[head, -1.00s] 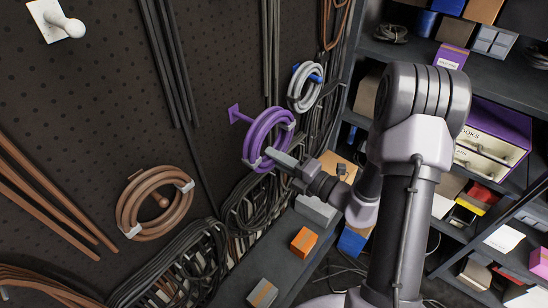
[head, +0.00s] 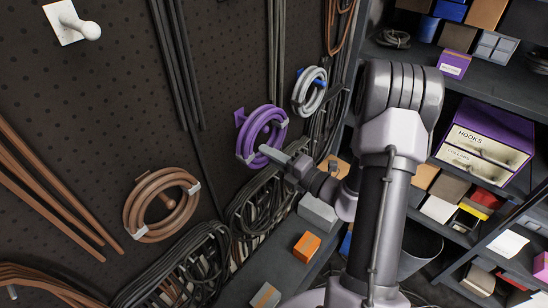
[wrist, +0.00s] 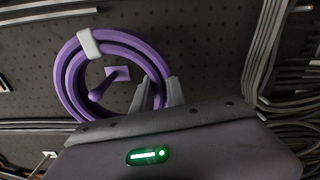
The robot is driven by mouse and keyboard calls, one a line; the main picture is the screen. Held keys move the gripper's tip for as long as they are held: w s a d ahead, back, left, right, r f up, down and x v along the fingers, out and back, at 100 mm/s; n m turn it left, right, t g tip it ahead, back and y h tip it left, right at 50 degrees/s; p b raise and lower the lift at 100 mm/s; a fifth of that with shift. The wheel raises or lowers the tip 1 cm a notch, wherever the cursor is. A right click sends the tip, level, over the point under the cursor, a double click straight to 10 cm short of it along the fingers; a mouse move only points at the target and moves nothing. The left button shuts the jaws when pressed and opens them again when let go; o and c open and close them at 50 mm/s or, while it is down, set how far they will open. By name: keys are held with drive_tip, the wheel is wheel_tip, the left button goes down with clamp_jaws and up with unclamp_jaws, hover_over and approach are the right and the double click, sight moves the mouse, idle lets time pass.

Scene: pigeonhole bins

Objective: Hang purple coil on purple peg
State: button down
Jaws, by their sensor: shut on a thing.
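The purple coil (head: 263,127) is a ring of purple cable with pale grey clips, upright at the dark pegboard in the head view. The purple peg (head: 239,118) shows at the coil's upper left; in the wrist view the peg (wrist: 104,84) shows through the coil's opening, with its square plate on the board. My gripper (head: 266,152) is shut on the lower right part of the coil. In the wrist view its fingers (wrist: 154,92) hold the rim of the coil (wrist: 68,83). Whether the coil rests on the peg cannot be told.
A grey-white coil (head: 309,91) hangs on a blue peg to the right. A brown coil (head: 160,228) hangs at lower left. An empty white peg (head: 90,30) is at upper left. Black cable bundles (head: 262,205) lie below. Shelves with boxes (head: 487,142) stand right.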

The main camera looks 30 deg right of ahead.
drive_tip(key=shift+w+a+f, duration=0.2)
drive_tip(key=shift+w+a, duration=0.05)
drive_tip(key=shift+w, duration=0.3)
drive_tip(key=shift+w+a+f, duration=0.15)
drive_tip(key=shift+w+a, duration=0.1)
drive_tip(key=shift+w, duration=0.35)
drive_tip(key=shift+w+a+f, duration=0.2)
drive_tip(key=shift+w+a, duration=0.05)
drive_tip(key=shift+w, duration=0.3)
drive_tip(key=c, duration=0.9)
unclamp_jaws()
drive_tip(key=shift+c, duration=0.2)
drive_tip(key=v, duration=0.7)
drive_tip(key=shift+b, duration=0.35)
